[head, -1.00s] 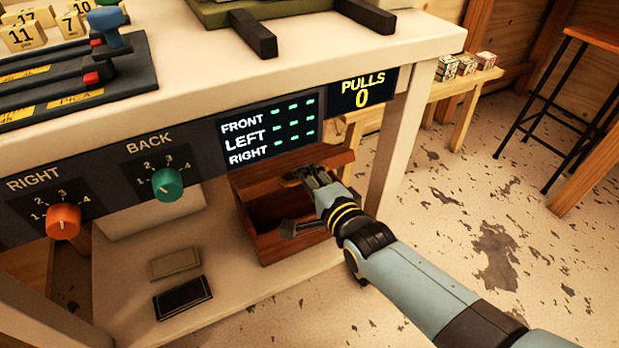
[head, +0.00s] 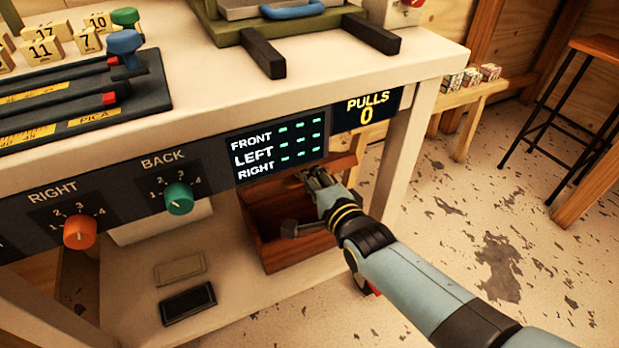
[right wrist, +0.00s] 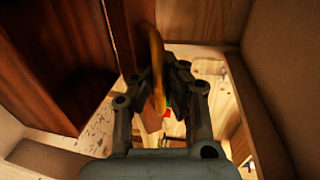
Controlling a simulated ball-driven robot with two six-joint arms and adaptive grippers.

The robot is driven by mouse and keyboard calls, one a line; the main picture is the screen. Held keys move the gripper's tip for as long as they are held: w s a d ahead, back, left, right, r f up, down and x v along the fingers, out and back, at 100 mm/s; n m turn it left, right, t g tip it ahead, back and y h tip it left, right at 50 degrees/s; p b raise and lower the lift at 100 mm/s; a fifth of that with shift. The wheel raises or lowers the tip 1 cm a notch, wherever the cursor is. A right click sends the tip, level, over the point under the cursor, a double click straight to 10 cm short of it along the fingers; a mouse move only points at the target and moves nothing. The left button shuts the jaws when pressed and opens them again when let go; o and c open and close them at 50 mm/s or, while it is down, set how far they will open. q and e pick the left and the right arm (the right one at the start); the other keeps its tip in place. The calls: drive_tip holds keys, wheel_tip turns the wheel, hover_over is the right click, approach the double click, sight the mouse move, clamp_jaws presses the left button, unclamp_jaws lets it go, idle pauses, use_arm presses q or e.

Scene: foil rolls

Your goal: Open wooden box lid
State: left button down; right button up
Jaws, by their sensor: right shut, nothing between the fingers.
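The dark reddish wooden box (head: 297,253) stands on the lower shelf under the table. Its lid (head: 343,164) is raised at the back, and part of the dark inside shows. My right gripper (head: 308,178) is at the lid, partly under the table's front panel. In the right wrist view, the right gripper (right wrist: 160,112) is shut, with a curved brass-coloured handle (right wrist: 156,62) beside or over its fingers. Nothing is gripped. Whether the fingers touch the handle I cannot tell. My left gripper is not in view.
The table's front panel (head: 110,200) with knobs and a display hangs just above the box. A table leg (head: 405,155) stands to the right of my right gripper. Two small flat blocks (head: 188,303) lie on the shelf left of the box.

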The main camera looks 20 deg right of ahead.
drive_tip(key=o, duration=0.6)
drive_tip(key=s, duration=0.4)
drive_tip(key=s+r, duration=0.1)
drive_tip(key=s, duration=0.3)
drive_tip(key=s+r, duration=0.1)
drive_tip(key=s, duration=0.3)
drive_tip(key=shift+d+r, duration=0.15)
drive_tip(key=shift+d, duration=0.05)
drive_tip(key=shift+w, duration=0.1)
